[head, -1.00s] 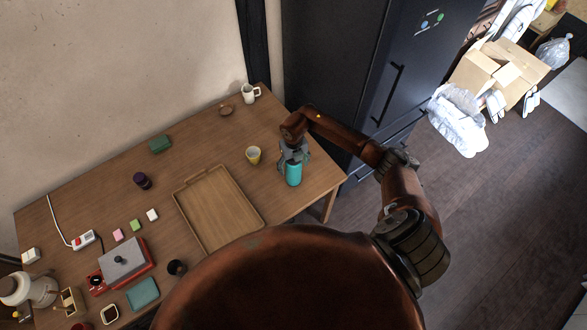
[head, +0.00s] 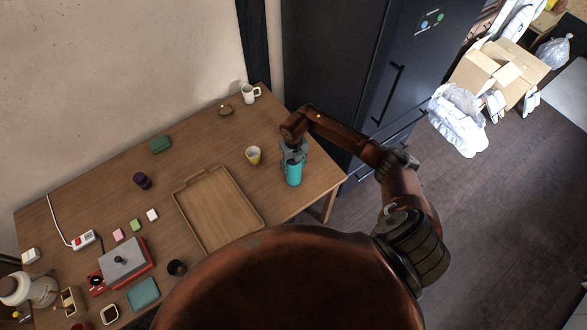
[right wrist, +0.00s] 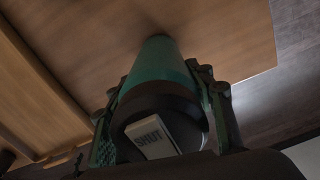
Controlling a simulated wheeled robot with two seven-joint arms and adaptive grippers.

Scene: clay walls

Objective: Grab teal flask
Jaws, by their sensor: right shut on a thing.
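The teal flask (head: 293,175) stands near the right end of the wooden table in the head view. My right gripper (head: 293,158) is shut on its upper part from above. In the right wrist view the flask (right wrist: 160,62) shows its teal body and a dark cap with a pale label, with the gripper's fingers (right wrist: 165,125) on both sides of it. The flask's base appears to be at the table top; I cannot tell whether it touches. My left gripper is not in view.
A wooden tray (head: 252,222) lies left of the flask. A dark fridge (head: 350,80) rises behind my right arm. Several small items fill the table's left part.

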